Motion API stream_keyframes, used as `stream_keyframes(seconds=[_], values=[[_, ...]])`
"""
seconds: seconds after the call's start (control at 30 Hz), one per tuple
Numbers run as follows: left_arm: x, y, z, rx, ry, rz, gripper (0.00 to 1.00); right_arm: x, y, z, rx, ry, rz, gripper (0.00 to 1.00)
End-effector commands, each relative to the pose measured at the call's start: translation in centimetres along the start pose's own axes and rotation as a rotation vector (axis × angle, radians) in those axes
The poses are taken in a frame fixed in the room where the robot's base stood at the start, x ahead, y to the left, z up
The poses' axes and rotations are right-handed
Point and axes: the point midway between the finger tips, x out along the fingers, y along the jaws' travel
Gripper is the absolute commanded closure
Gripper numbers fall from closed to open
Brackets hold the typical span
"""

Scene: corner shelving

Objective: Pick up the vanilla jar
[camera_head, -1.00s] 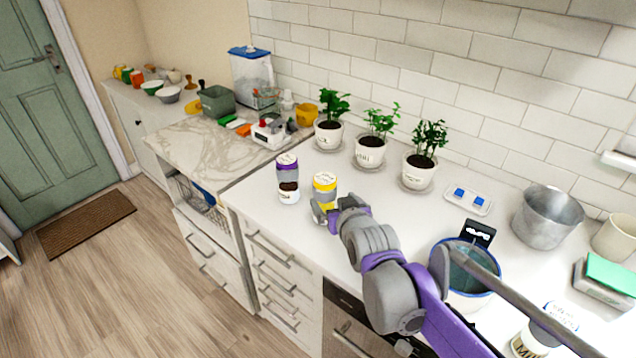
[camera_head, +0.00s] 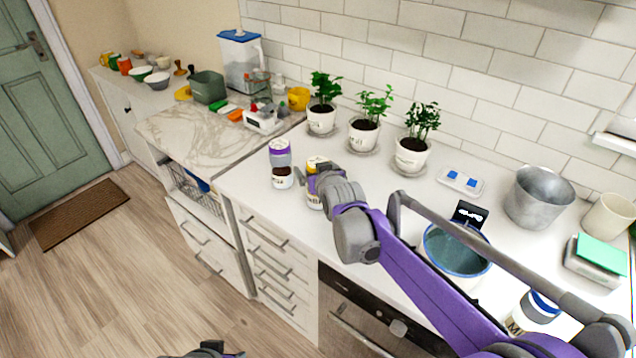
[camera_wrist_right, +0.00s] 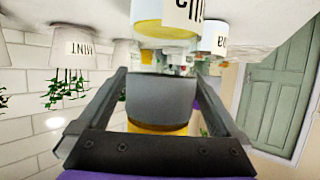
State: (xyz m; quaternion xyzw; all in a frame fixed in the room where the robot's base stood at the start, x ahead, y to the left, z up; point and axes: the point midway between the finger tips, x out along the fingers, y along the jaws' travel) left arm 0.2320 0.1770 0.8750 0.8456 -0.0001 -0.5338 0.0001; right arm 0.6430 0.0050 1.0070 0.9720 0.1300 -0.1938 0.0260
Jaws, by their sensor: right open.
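The vanilla jar, with a yellow lid (camera_head: 315,161), stands on the white counter. In the right wrist view, which is upside down, the jar's grey band (camera_wrist_right: 160,97) lies between the fingers, and part of its label shows. My right gripper (camera_wrist_right: 161,78) is open, with one finger on each side of the jar. In the head view my right wrist hides part of the jar. A purple-lidded jar (camera_head: 281,163) with dark contents stands just left of it. A dark grey and purple piece at the bottom edge seems to be my left gripper (camera_head: 208,350); its fingers cannot be made out.
Several potted herbs (camera_head: 412,153) stand along the tiled wall behind the jars. A blue-rimmed pot (camera_head: 458,250), a metal pot (camera_head: 538,198) and a scale (camera_head: 596,262) are to the right. The counter in front of the jars is clear.

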Motion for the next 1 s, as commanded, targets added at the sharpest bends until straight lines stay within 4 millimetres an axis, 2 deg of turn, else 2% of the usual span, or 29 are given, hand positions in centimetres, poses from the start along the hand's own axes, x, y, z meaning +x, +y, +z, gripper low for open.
stream_keyframes(seconds=[0.27, 0.83, 1.0], values=[[0.00, 0.00, 0.01, 0.000, 0.000, 0.000, 0.50, 0.41, 0.02, 0.04, 0.000, 0.000, 0.000, 0.00], [0.00, 0.00, 0.00, 0.000, 0.000, 0.000, 0.50, 0.38, 0.02, 0.03, 0.000, 0.000, 0.000, 1.00], [0.00, 0.00, 0.00, 0.000, 0.000, 0.000, 0.50, 0.36, 0.01, -0.02, 0.000, 0.001, 0.000, 1.00]])
